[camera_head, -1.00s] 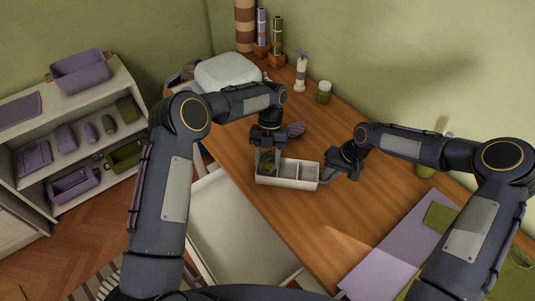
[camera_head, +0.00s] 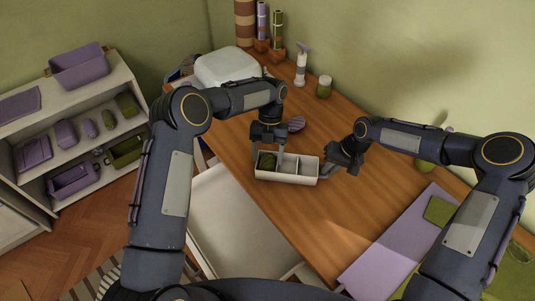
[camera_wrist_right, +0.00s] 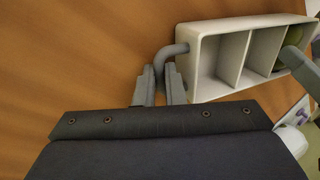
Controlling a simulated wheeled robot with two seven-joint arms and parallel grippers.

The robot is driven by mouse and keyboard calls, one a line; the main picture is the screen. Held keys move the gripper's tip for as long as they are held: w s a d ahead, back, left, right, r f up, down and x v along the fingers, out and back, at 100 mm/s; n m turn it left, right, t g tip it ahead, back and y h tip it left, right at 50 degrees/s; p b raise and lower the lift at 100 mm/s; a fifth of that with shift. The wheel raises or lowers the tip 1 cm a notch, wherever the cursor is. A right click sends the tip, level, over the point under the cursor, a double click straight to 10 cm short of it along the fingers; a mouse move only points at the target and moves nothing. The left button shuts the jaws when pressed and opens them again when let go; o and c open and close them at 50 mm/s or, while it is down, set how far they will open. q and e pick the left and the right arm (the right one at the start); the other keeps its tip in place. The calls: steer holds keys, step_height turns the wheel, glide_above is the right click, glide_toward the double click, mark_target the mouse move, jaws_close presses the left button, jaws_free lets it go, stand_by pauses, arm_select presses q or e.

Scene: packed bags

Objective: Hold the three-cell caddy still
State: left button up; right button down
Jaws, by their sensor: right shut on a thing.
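The white three-cell caddy (camera_head: 288,180) stands on the wooden table, near its front edge. My right gripper (camera_head: 327,171) is at the caddy's right end, shut on its grey loop handle. The right wrist view shows the fingers (camera_wrist_right: 160,88) on the handle (camera_wrist_right: 166,58) beside the caddy's end wall (camera_wrist_right: 207,70). A green item (camera_head: 267,160) sits in the left cell; the middle and right cells look empty. My left gripper (camera_head: 267,153) is over the left cell, its fingers spread apart around the green item. Its grey fingers also show in the right wrist view.
A purple striped item (camera_head: 296,124) lies behind the caddy. A purple mat (camera_head: 385,250) lies front right. Shelves (camera_head: 125,80) stand left.

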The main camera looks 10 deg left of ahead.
arm_select(q)
steer(key=shift+o, duration=0.7)
steer(key=v, duration=1.2)
arm_select(e)
steer(key=c, duration=1.4)
jaws_free()
steer(key=shift+c, duration=0.2)
